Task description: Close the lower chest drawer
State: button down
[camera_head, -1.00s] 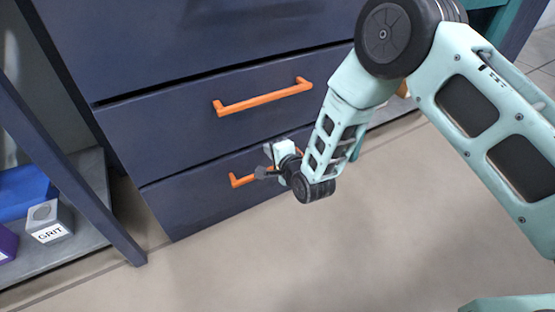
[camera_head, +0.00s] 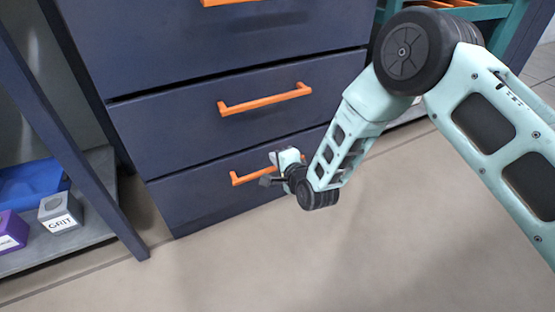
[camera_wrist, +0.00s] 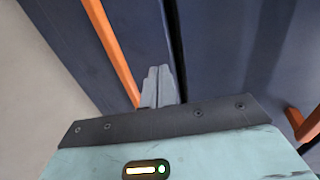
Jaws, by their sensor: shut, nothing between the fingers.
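The lower chest drawer (camera_head: 195,200) is the dark blue bottom front with an orange bar handle (camera_head: 247,177). Its front looks nearly flush with the drawer above; I cannot tell whether a small gap remains. My gripper (camera_head: 267,181) is at the drawer front by the handle, partly hiding the handle's right part. In the wrist view my gripper's grey fingers (camera_wrist: 160,86) are shut together and empty. They point at the top part of the lower drawer front, between its handle (camera_wrist: 112,45) and the dark seam. Contact with the front cannot be told.
The middle drawer (camera_head: 200,130) with its orange handle (camera_head: 265,100) is above; it also shows in the wrist view (camera_wrist: 250,50). A shelf at left holds a grey GRIT box (camera_head: 60,213), a purple box (camera_head: 12,231) and a blue item (camera_head: 35,190). The floor (camera_head: 300,260) in front is clear.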

jog(key=p+v, duration=0.5)
jog(key=v, duration=0.5)
jog(key=s+r+n+g+h+p, duration=0.1)
jog(key=s+r+n+g+p, duration=0.15)
jog(key=s+r+n, duration=0.4)
jog(key=s+r+n+g+h+p, duration=0.15)
jog(key=r+n+g, duration=0.25)
jog(key=r, duration=0.6)
jog(key=s+d+r+n+g+h+p, duration=0.2)
jog(key=s+d+r+n+g, duration=0.15)
jog(key=s+d+r, duration=0.5)
jog(key=s+d+r+n+g+h+p, duration=0.15)
jog(key=s+d+r+n, duration=0.35)
jog(key=s, duration=0.6)
notch_tip(320, 180, up, 38)
jog(key=h+p, duration=0.1)
jog(key=p, duration=3.6)
jog(key=shift+s+d+f+g, duration=0.15)
jog(key=shift+s+d+g, duration=0.15)
jog(key=shift+g, duration=0.05)
jog(key=shift+a, duration=0.1)
